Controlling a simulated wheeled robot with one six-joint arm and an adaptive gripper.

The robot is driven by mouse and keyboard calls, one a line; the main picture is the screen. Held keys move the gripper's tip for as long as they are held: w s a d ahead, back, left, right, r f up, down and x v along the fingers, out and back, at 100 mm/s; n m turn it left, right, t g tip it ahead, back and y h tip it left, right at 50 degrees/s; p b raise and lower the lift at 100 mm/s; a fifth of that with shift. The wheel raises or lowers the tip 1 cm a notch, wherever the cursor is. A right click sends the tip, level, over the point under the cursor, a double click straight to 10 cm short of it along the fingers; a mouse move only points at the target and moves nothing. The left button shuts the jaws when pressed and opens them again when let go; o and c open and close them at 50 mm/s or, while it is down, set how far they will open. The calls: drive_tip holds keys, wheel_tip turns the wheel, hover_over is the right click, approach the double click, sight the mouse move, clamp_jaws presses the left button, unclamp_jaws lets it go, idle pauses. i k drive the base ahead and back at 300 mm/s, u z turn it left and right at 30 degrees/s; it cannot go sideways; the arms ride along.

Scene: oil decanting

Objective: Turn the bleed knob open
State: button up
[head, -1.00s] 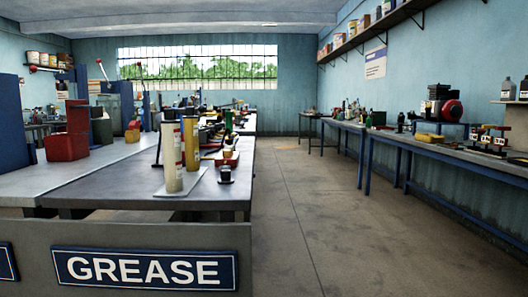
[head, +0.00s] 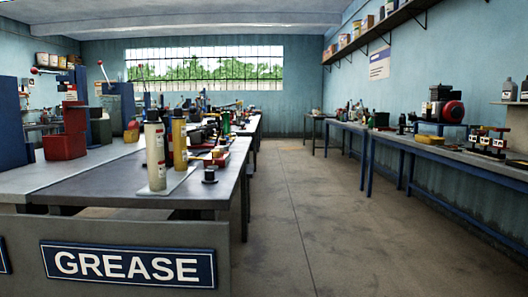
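I cannot make out a bleed knob in the head view; the fittings on the benches are too small to tell apart. On the right bench (head: 455,158) stands a red and black machine (head: 442,106). A small rack with red and white parts (head: 487,140) stands to its right. On the near left bench, a cream cylinder (head: 155,157) and a yellow cylinder (head: 179,144) stand upright on a light plate (head: 182,181). A small black piece (head: 209,175) sits to their right. My gripper is not in view.
A panel with a GREASE sign (head: 128,266) fronts the left bench (head: 100,190). The concrete floor (head: 300,220) between the bench rows is clear. A wall shelf (head: 385,28) holds several cans.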

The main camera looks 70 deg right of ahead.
sight(214, 153)
drive_tip(key=z, duration=1.9)
